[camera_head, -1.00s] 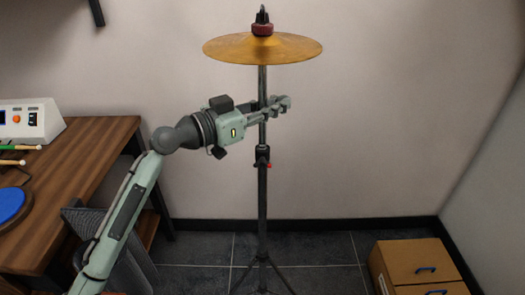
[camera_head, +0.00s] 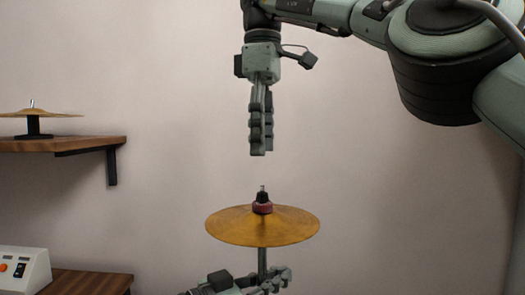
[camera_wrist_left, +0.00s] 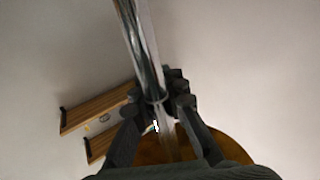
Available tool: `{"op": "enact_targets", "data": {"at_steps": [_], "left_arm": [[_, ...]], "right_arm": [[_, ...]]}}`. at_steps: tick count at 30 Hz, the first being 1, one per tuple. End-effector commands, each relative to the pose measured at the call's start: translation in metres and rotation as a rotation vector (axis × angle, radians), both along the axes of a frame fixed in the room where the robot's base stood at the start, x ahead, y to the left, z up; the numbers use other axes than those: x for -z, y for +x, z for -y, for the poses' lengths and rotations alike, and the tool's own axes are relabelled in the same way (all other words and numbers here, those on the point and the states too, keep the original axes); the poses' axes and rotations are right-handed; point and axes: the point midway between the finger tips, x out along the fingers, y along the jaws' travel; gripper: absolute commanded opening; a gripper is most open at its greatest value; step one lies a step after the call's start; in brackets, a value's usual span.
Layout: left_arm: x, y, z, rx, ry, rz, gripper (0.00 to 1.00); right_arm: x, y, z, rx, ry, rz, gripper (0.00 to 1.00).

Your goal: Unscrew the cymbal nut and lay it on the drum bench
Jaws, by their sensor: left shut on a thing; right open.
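A brass cymbal (camera_head: 235,229) sits level on its stand. On top of it is a dark red washer (camera_head: 262,208) with a small black nut (camera_head: 263,196) above it, around the stand's thin tip. My left gripper (camera_head: 280,280) is shut on the stand pole (camera_head: 262,259) below the cymbal. The left wrist view shows the pole (camera_wrist_left: 138,35) between its fingers (camera_wrist_left: 164,97). My right gripper (camera_head: 261,150) points straight down above the nut, apart from it, open and empty. A wooden bench top (camera_head: 95,284) shows at the lower left, mostly out of view.
A white control box (camera_head: 25,268) stands on the bench. A wooden wall shelf (camera_head: 70,144) at the left carries a small cymbal (camera_head: 45,113) on a black holder. The wall around the stand is bare, with free room on both sides of the cymbal.

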Motion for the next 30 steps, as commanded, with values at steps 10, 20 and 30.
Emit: {"op": "enact_targets", "data": {"at_steps": [10,20,30], "left_arm": [[0.000,0.000,0.000,-0.001,0.000,0.000,0.00],[0.000,0.000,-0.001,-0.001,0.000,0.000,0.00],[0.000,0.000,-0.001,-0.001,0.000,0.000,0.00]], "right_arm": [[0.008,0.001,0.001,0.192,-0.003,-0.005,0.57],[0.048,0.000,0.001,0.188,-0.002,-0.001,0.57],[0.079,0.000,0.000,0.187,0.000,-0.001,0.57]]}}
